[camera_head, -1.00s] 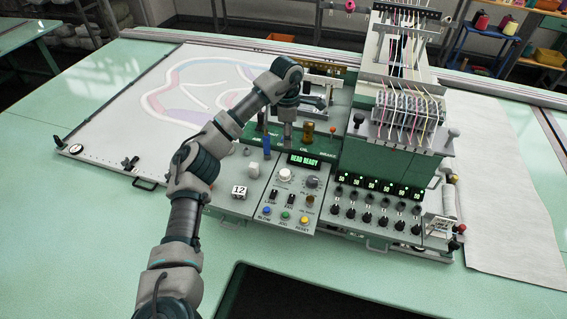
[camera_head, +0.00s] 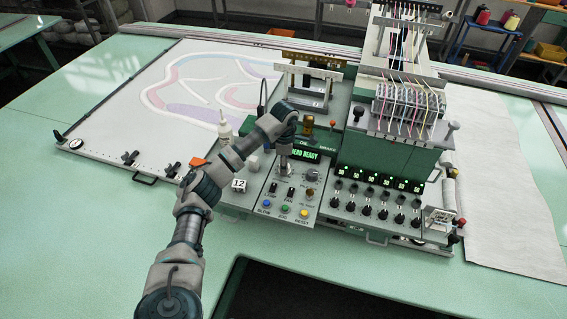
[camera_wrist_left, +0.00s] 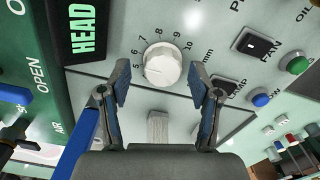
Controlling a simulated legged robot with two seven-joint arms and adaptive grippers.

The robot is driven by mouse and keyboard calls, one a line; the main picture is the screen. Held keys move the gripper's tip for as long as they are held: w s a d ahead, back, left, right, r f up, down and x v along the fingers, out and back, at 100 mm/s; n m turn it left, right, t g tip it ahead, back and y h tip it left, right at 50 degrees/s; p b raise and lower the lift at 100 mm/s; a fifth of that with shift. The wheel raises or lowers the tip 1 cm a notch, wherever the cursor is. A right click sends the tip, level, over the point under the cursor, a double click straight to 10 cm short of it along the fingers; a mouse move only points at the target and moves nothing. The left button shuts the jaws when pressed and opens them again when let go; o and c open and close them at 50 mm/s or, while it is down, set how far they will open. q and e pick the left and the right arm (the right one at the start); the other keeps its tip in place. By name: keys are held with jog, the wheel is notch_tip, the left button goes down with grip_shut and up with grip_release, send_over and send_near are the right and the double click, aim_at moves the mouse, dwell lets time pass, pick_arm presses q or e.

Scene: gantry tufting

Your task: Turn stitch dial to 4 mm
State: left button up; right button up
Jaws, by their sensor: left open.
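The stitch dial is a white ribbed knob (camera_wrist_left: 161,64) on the grey control panel (camera_head: 272,207). In the left wrist view, numbers from 5 to 10 and "mm" are printed around it. I cannot make out which number its pointer marks. My left gripper (camera_wrist_left: 160,78) is open, with one finger on each side of the dial's near side and a gap to it in the picture. In the head view, the left gripper (camera_head: 284,164) points down over the dial, which it mostly hides. My right gripper is not in view.
A lit "HEAD READY" display (camera_head: 305,157) sits just behind the dial. A dark knob (camera_head: 313,176) is to its right. Switches and a yellow button (camera_head: 304,215) lie in front. A white bottle (camera_head: 225,131) and a "12" block (camera_head: 239,185) stand to the left.

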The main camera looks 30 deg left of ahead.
pick_arm(q)
jog(key=shift+d+f, duration=0.2)
jog(key=shift+d, duration=0.25)
jog(key=shift+a, duration=0.2)
jog(key=c, duration=1.1)
jog(key=shift+c, duration=0.2)
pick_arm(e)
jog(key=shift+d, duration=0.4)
